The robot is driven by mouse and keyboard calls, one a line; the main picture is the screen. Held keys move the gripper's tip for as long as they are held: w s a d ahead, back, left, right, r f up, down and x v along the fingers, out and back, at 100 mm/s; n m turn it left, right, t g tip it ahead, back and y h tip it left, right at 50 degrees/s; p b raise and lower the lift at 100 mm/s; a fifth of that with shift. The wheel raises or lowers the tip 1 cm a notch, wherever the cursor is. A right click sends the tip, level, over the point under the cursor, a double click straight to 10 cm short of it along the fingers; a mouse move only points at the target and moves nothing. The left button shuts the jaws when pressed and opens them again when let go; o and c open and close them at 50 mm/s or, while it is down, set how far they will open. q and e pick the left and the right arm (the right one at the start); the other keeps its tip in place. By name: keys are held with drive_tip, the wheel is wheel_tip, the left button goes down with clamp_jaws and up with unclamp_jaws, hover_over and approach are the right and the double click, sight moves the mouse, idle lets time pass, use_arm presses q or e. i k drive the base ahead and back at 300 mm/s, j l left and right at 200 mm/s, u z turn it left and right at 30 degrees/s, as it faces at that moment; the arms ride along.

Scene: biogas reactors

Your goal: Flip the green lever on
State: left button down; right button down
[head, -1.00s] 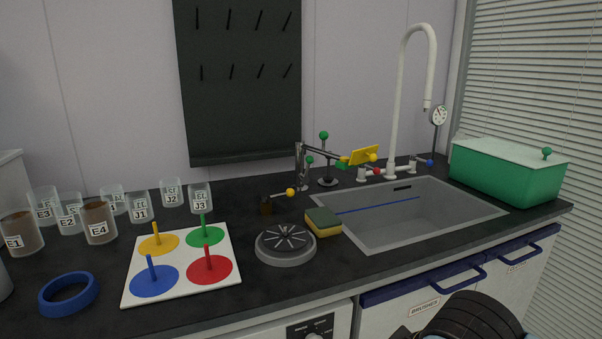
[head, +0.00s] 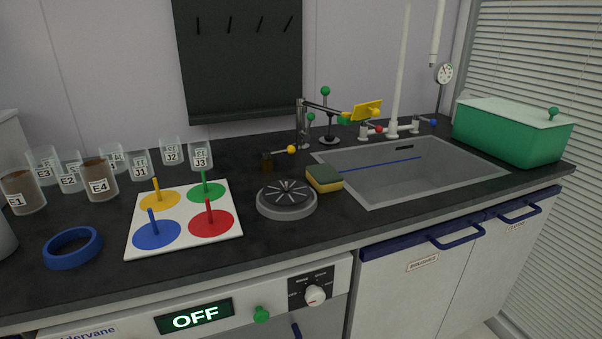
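A green lever or knob (head: 261,314) sits on the white front panel of the appliance under the counter. A black display (head: 195,316) to its left reads OFF in bright letters. A white dial (head: 315,295) on a black plate is to its right. Other green-ended parts stand by the sink: a ball on an upright black stand (head: 326,91) and a smaller ball (head: 311,117) near the tap fittings. Neither of my grippers is in view.
A blue ring (head: 72,247), a peg board (head: 132,246), labelled beakers, a round grey device (head: 287,202) and a sponge (head: 324,179) lie on the dark counter. The sink (head: 349,189) and a green box (head: 506,134) are at right. Blue-handled cabinet doors are below.

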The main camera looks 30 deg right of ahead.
sight(306, 137)
drive_tip(key=z, duration=1.7)
drive_tip(key=i+l, duration=0.1)
drive_tip(key=l, duration=0.25)
drive_tip(key=i+l, duration=0.1)
drive_tip(key=l, duration=0.3)
